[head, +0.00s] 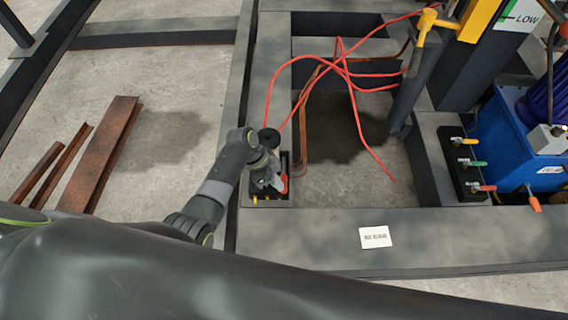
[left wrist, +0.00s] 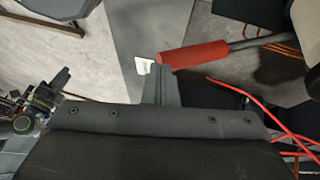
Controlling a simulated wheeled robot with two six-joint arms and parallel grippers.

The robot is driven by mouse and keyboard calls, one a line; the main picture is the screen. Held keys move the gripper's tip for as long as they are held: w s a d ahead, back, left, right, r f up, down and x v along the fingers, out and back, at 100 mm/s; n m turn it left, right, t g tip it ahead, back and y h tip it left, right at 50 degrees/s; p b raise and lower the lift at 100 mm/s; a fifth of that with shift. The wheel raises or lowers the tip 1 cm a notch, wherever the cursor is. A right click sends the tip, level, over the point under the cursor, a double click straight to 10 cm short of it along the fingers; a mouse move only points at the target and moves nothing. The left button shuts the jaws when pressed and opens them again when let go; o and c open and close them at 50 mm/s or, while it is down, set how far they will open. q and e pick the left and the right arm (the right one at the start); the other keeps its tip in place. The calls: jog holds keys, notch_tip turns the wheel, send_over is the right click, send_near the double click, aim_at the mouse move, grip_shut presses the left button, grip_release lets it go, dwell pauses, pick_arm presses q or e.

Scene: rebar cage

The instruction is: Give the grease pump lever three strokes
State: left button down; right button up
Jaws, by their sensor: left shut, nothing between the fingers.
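The grease pump lever has a red grip (left wrist: 195,53) on a grey metal rod (left wrist: 262,42) in the left wrist view. In the head view a bit of the red grip (head: 284,184) shows beside my left gripper (head: 270,178), at the dark pump base (head: 257,196) on the frame's near left corner. In the left wrist view my left gripper (left wrist: 160,72) is shut and empty, its tips close to the end of the red grip. I cannot tell if they touch it. The pump body is largely hidden by my arm.
Red hoses (head: 354,100) loop over the grey steel frame (head: 450,232). A valve block (head: 462,160) with coloured handles and a blue unit (head: 505,140) stand right. Rusty beams (head: 103,150) lie on the floor at left. A white label (head: 375,237) is on the front beam.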

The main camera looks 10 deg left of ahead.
pick_arm(q)
jog(key=shift+s+d+f, duration=0.1)
jog(key=shift+s+f, duration=0.3)
jog(key=shift+f, duration=0.15)
jog(key=shift+s+f, duration=0.35)
jog(key=shift+f, duration=0.25)
jog(key=shift+d+f, duration=0.1)
jog(key=shift+s+f+b, duration=0.3)
jog(key=shift+f+b, duration=0.1)
jog(key=shift+f, duration=0.15)
jog(key=shift+s+d+f, duration=0.1)
jog(key=shift+s+f, duration=0.15)
jog(key=shift+f, duration=0.4)
